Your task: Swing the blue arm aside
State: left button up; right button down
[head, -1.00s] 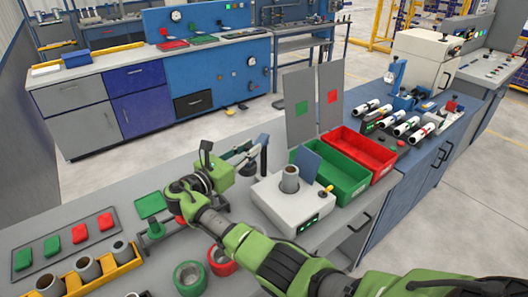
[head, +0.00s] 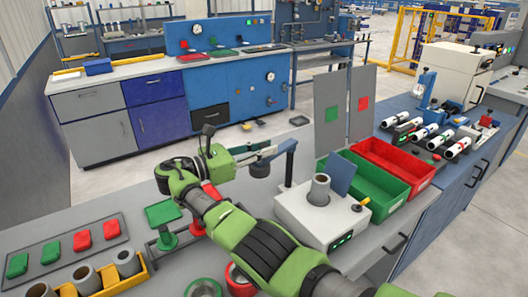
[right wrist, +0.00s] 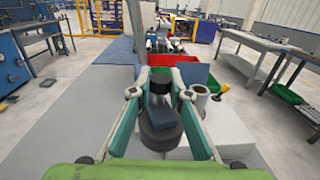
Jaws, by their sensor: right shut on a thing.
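The blue arm (head: 284,147) reaches left from an upright post (head: 291,168) behind the white box. A dark round head (head: 260,169) hangs at its free end. My right gripper (head: 268,153) is at this end, its fingers shut on it from the left. In the right wrist view the fingers (right wrist: 160,82) stand on both sides of a dark cap (right wrist: 160,86), with a blue part (right wrist: 160,113) and a dark disc below. The white box (head: 294,214) with an upright grey pipe (head: 319,190) stands to the right, clear of the arm's head. My left gripper is out of view.
A green bin (head: 384,207) and a red bin (head: 412,178) stand right of the box. Two grey panels (head: 328,88) rise behind them. A green stand (head: 163,215), ring rolls (head: 204,287) and a yellow pipe rack (head: 141,281) are at the left and front.

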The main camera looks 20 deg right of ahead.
jog(key=shift+d, duration=0.1)
jog(key=c, duration=1.9)
grip_release()
jog(key=shift+s, duration=0.1)
notch_tip(320, 180, up, 10)
